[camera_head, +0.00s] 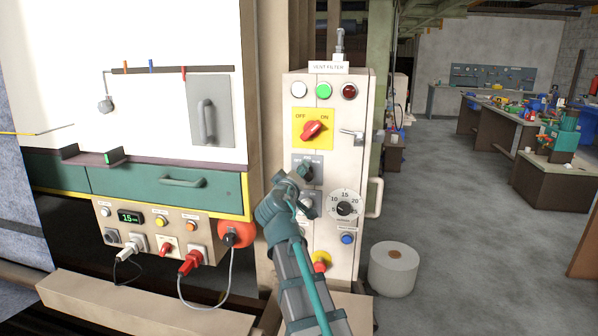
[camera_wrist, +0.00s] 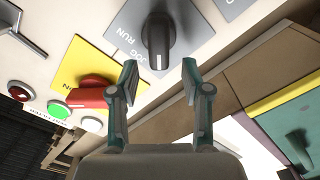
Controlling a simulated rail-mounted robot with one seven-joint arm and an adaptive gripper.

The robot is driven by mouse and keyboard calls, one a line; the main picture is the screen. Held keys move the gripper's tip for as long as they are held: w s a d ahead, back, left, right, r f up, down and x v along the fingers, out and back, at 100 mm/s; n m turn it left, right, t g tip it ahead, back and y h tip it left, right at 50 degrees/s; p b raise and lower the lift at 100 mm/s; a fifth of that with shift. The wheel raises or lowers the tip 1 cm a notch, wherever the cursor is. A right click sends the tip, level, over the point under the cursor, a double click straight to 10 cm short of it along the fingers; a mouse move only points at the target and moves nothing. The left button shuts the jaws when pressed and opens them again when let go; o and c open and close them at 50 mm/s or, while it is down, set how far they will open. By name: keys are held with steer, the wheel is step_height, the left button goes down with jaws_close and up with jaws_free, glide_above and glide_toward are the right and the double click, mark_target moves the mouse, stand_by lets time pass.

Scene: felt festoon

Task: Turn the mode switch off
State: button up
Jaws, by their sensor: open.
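The mode switch is a dark rotary knob (camera_head: 306,173) on a grey plate, on the front of the cream vent filter cabinet (camera_head: 335,90). In the wrist view the knob (camera_wrist: 158,38) is at the top centre, with the words JOG and RUN on its plate. Its handle end points down the picture; I cannot tell which mark it sits at. My gripper (camera_wrist: 158,82) is open and empty, its two fingers spread either side of the knob's line, apparently just short of it. In the head view my gripper (camera_head: 294,184) covers part of the cabinet front below the plate.
A red OFF/ON switch (camera_head: 314,130) on a yellow plate sits just above, below white, green (camera_head: 324,91) and red lamps. A numbered dial (camera_head: 344,208), a blue button (camera_head: 347,239) and a cabinet handle (camera_head: 375,197) are close by. A white roll (camera_head: 393,268) stands on the floor at right.

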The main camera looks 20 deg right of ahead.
steer(key=v, duration=0.9)
steer(key=shift+s+a, duration=0.15)
steer(key=shift+s, duration=0.1)
